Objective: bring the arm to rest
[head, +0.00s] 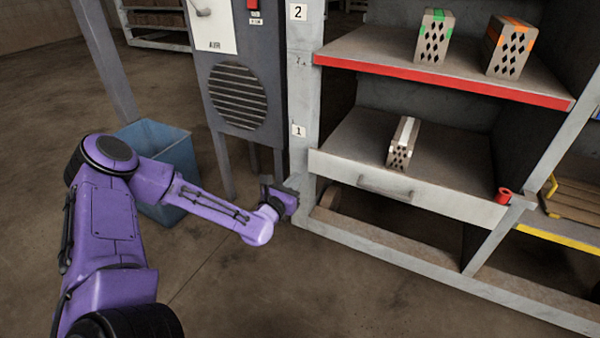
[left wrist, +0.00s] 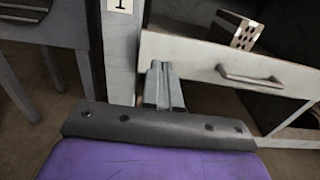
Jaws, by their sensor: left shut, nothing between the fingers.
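My left arm is purple and reaches in from the left in the head view. My left gripper (head: 291,190) is at its end, in front of the grey shelf post and left of the drawer. Its fingers are small in the head view. In the left wrist view the gripper (left wrist: 164,88) shows its grey fingers together, with nothing between them. They overlap the drawer's left end in that picture; I cannot tell whether they touch it. My right gripper is in neither view.
The drawer (head: 450,197) has a bar handle (head: 385,190). A white-striped hollow brick (head: 402,143) stands above it. Green-marked (head: 433,38) and orange-marked (head: 508,47) bricks stand on the red-edged shelf (head: 440,78). A blue bin (head: 170,170) and grey cabinet (head: 238,95) are left. Open floor lies in front.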

